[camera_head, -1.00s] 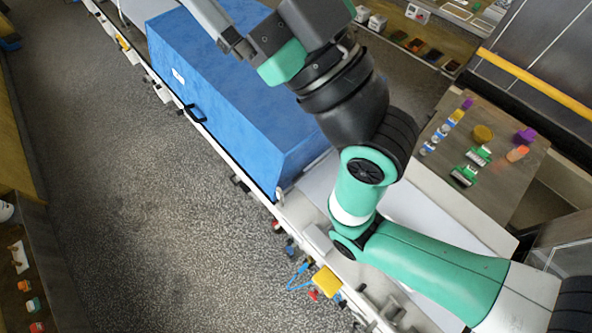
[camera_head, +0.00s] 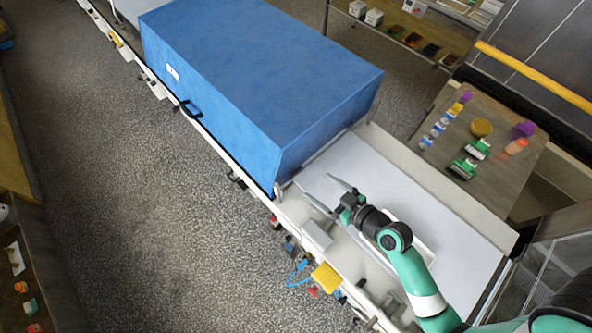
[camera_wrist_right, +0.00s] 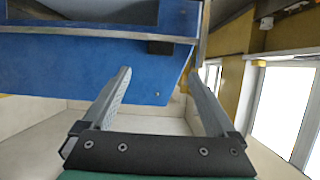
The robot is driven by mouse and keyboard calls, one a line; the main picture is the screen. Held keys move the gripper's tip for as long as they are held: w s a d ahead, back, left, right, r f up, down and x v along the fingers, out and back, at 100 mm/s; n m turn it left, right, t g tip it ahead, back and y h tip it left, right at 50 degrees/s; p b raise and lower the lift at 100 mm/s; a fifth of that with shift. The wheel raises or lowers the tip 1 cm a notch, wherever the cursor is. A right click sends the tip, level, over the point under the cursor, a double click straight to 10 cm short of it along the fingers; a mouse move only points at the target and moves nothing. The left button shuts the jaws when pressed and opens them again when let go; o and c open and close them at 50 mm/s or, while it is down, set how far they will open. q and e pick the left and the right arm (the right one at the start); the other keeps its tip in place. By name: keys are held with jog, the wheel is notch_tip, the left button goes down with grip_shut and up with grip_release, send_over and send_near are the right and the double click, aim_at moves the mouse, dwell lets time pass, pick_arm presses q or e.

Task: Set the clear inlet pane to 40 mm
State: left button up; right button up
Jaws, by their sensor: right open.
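The blue hood (camera_head: 250,75) covers the conveyor, and its inlet end faces my right gripper (camera_head: 319,188). In the wrist view the hood's blue face (camera_wrist_right: 85,70) fills the upper left, with the fingers of my right gripper (camera_wrist_right: 158,75) pointing at it. The gripper is open, with nothing between its fingers, above the white belt. A thin edge (camera_head: 322,156) at the hood's end may belong to the clear inlet pane; I cannot make out the pane itself or its height. My left gripper is not in view.
A yellow block (camera_head: 326,278) and small fittings line the near rail. A side table (camera_head: 500,185) with several small items stands at the right.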

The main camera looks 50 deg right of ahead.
aim_at(297, 172)
jog(key=x, duration=1.1)
jog(key=shift+w, duration=0.35)
jog(key=shift+c, duration=0.3)
grip_shut()
